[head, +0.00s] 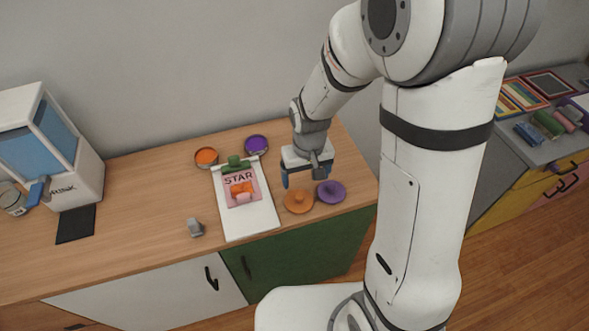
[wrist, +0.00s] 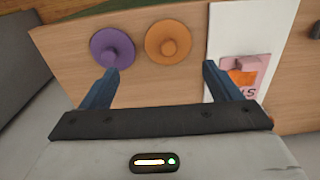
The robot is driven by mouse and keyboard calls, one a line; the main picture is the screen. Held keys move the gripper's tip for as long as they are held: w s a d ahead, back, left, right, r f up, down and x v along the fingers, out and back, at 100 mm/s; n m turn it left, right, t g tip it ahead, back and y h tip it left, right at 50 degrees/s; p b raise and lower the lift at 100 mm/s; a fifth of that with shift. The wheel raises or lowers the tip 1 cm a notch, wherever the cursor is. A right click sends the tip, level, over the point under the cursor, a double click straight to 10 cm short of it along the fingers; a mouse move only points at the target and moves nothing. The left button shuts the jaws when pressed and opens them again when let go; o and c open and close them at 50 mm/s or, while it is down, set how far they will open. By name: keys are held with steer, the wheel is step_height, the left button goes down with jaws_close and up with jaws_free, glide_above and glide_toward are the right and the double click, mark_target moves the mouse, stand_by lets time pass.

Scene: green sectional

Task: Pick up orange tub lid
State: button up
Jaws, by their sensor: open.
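The orange tub lid (head: 298,200) is a round disc with a knob on top. It lies on the wooden counter, just left of the purple lid (head: 331,191). In the wrist view the orange lid (wrist: 168,41) shows between the lines of the two fingers, beyond their tips, with the purple lid (wrist: 113,47) to its left. My gripper (head: 300,176) is open and empty, above the counter and behind the orange lid in the head view. Its two blue fingers also show spread apart in the wrist view (wrist: 160,70).
A white board (head: 254,219) with a STAR picture lies left of the lids. An open orange tub (head: 206,157) and a purple tub (head: 256,144) stand near the wall. A small grey object (head: 195,228) sits left of the board. The counter's front edge is close to the lids.

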mark_target(299, 196)
steer(key=a+f, duration=0.2)
steer(key=f, duration=0.1)
steer(key=shift+w, duration=0.15)
steer(key=shift+w+d+f+p, duration=0.1)
steer(key=shift+f+p, duration=0.4)
steer(key=shift+f, duration=1.4)
steer(key=shift+w+d+f+p, duration=0.1)
steer(key=shift+f+p, duration=0.35)
steer(key=shift+f, duration=1.45)
steer(key=c, duration=0.7)
steer(key=shift+r, duration=0.1)
